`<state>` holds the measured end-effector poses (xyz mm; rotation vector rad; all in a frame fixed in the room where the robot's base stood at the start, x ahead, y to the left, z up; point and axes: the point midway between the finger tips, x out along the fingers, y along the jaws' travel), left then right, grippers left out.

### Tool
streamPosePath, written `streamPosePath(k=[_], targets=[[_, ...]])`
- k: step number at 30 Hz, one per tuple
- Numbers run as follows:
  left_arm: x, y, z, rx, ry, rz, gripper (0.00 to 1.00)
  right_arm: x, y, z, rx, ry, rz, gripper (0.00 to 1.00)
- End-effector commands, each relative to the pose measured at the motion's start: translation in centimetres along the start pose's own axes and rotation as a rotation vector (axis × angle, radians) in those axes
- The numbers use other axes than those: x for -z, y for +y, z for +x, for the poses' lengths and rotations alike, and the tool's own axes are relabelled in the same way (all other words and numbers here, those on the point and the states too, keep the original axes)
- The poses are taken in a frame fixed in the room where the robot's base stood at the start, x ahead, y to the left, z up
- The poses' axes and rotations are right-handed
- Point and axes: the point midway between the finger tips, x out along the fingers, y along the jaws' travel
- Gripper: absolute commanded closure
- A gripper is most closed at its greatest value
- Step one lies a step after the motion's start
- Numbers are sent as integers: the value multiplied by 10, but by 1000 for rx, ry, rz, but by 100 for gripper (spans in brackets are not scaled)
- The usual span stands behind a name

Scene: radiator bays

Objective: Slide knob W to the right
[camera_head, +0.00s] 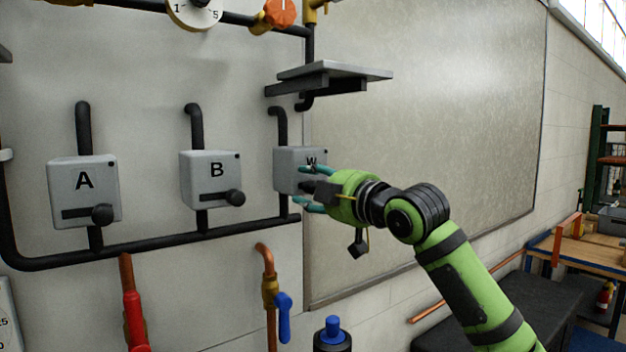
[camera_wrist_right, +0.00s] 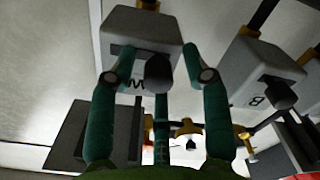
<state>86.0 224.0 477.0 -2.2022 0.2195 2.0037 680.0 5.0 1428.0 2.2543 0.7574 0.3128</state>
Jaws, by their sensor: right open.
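The grey box W (camera_head: 287,168) is on the wall, the rightmost of the lettered boxes in the head view. Its black knob W (camera_wrist_right: 158,72) shows clearly in the wrist view, with the dark slot to its left there. My left gripper is not in view.
Box B (camera_head: 210,167) and box A (camera_head: 85,173), each with a black knob, are to the left. A grey shelf (camera_head: 335,75) juts out above box W. Black pipes run along the wall. A blue-handled copper valve (camera_head: 283,303) is below.

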Motion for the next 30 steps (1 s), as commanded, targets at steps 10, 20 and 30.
streamPosePath(k=[10,20,30], targets=[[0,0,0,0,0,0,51,-1,0,2,-1,0,0,79],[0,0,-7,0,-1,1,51,-2,6,2,-1,-1,1,100],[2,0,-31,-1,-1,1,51,-28,31,0,-4,0,0,100]])
